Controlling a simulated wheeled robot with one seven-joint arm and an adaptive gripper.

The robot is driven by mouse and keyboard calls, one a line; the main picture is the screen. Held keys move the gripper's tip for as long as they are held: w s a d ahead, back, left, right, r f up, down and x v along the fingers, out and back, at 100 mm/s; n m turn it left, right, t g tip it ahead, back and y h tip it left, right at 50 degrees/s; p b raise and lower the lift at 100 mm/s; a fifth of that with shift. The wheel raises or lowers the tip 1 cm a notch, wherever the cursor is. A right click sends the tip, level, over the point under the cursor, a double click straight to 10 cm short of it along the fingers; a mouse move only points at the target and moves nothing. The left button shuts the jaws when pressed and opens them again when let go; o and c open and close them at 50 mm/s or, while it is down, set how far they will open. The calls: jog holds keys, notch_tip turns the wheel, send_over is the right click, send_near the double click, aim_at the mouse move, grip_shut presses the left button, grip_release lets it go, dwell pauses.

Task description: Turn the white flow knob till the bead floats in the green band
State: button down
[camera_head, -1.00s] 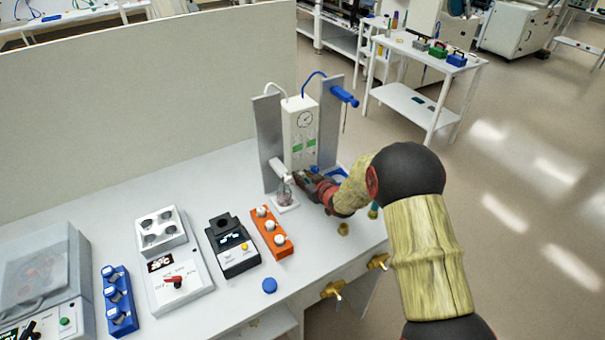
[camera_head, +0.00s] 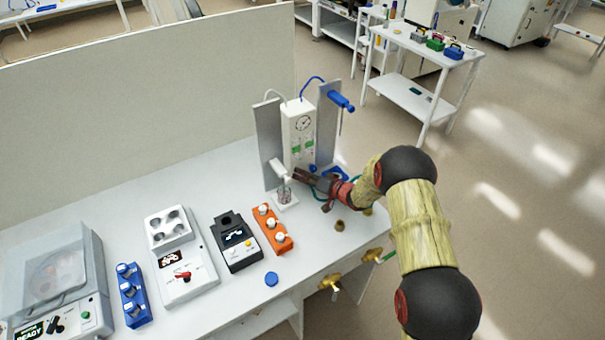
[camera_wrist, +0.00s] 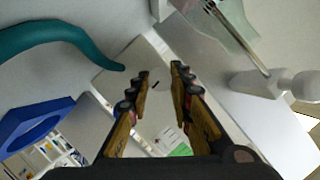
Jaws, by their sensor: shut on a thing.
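The white flow meter unit (camera_head: 291,125) stands upright at the back of the bench, with a round gauge (camera_head: 303,123) and green patches (camera_head: 296,149) on its front. My gripper (camera_head: 302,174) is low in front of it. A green patch (camera_wrist: 181,150) shows past the fingers. The bead is too small or hidden to make out.
Grey plates (camera_head: 267,145) flank the meter, with a blue cylinder (camera_head: 341,101) at upper right. A white stand (camera_head: 285,200) with a glass vessel is close at left of my gripper. An orange block (camera_head: 272,230) and a black device (camera_head: 235,243) stand nearer. Brass valves (camera_head: 331,284) stick out at the front.

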jog(key=shift+m, duration=0.4)
jog(key=c, duration=1.6)
grip_release()
jog(key=shift+d, duration=0.15)
jog(key=v, duration=1.1)
jog(key=shift+s+d, duration=0.15)
jog(key=shift+d, duration=0.25)
